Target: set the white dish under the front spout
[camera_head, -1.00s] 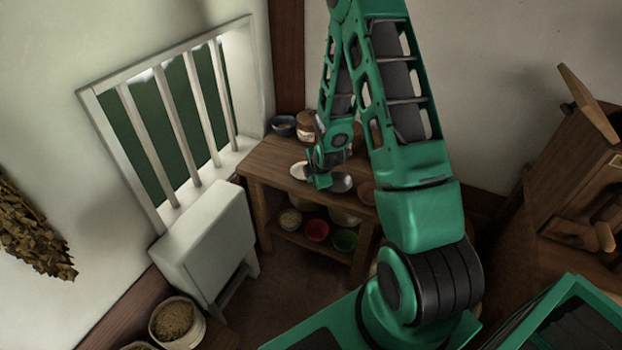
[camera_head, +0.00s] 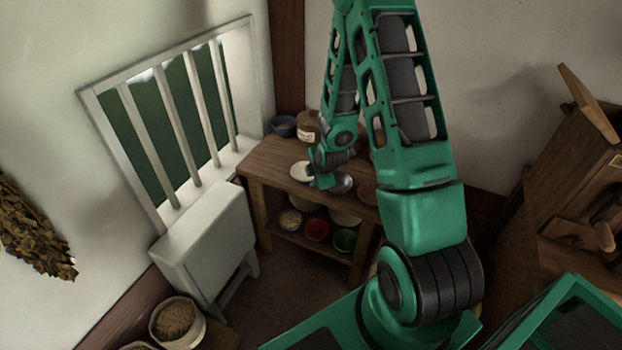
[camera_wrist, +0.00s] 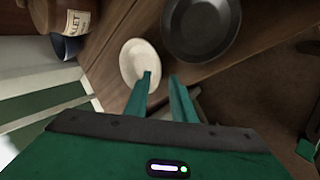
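The white dish (camera_head: 301,170) is round and shallow and lies on the wooden bench top by its near edge. In the wrist view the dish (camera_wrist: 138,58) is just beyond my fingers. My gripper (camera_wrist: 160,78) is open, its two fingers apart. The left fingertip overlaps the dish's lower rim in the picture; I cannot tell whether it touches. In the head view my gripper (camera_head: 322,178) is over the bench, just right of the dish. A wooden machine (camera_head: 577,172) stands at the right with a projecting wooden part (camera_head: 597,237); I cannot tell whether this is the front spout.
A dark grey pan (camera_wrist: 200,22) lies right of the dish. A labelled brown jar (camera_head: 308,127) and a blue bowl (camera_head: 284,126) stand at the back of the bench. The lower shelf holds several bowls, including a red one (camera_head: 317,230).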

